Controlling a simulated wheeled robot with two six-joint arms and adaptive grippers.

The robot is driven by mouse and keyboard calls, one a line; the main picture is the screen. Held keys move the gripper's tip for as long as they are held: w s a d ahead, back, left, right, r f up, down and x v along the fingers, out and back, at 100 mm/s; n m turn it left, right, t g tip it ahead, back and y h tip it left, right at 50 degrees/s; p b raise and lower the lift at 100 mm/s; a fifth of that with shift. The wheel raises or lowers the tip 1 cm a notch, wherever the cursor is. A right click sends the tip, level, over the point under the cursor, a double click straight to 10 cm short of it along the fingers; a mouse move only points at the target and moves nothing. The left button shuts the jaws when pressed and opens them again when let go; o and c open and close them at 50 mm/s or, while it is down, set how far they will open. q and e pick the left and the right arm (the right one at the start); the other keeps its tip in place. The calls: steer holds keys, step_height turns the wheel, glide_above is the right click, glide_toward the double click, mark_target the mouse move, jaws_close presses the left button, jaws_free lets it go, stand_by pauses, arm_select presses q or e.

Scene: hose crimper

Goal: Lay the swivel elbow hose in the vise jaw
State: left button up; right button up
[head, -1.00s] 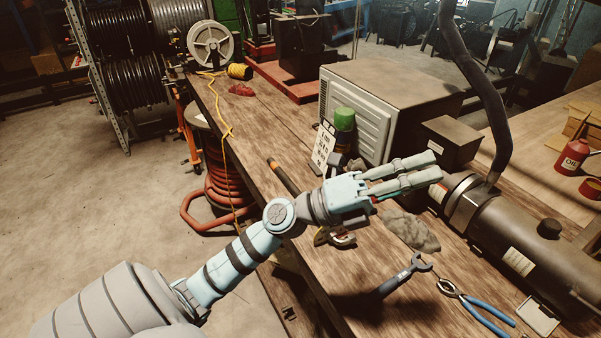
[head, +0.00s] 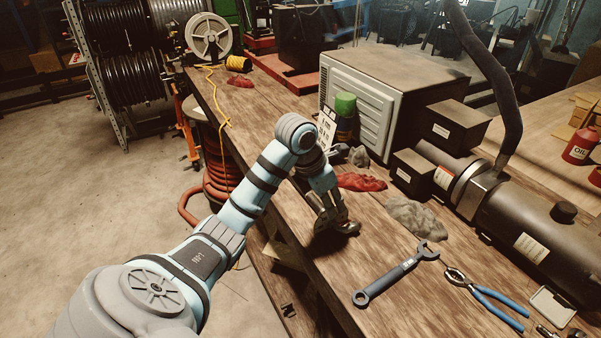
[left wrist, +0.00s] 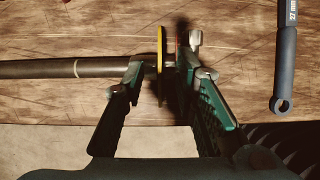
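My left gripper (head: 337,220) points down over the left edge of the workbench (head: 375,275). It is open. In the left wrist view, its two fingers (left wrist: 165,78) stand apart on either side of a thin yellow disc (left wrist: 161,60), seen edge-on. A dark rod with a pale band (left wrist: 60,68) runs in from the left towards the left finger. Contact between fingers and these parts cannot be told. I cannot tell whether this piece is the swivel elbow hose. No vise jaw is clearly recognisable. My right gripper is in neither view.
A wrench (head: 400,274), blue-handled pliers (head: 488,298), a grey rag (head: 415,216) and a red rag (head: 360,182) lie right of the gripper. A large dark cylindrical machine (head: 520,222) and a grey cabinet (head: 385,95) stand behind. Bare wood shows near the wrench.

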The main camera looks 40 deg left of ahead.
arm_select(q)
steer(key=shift+x, duration=1.2)
jaws_close()
steer(key=shift+r, duration=0.15)
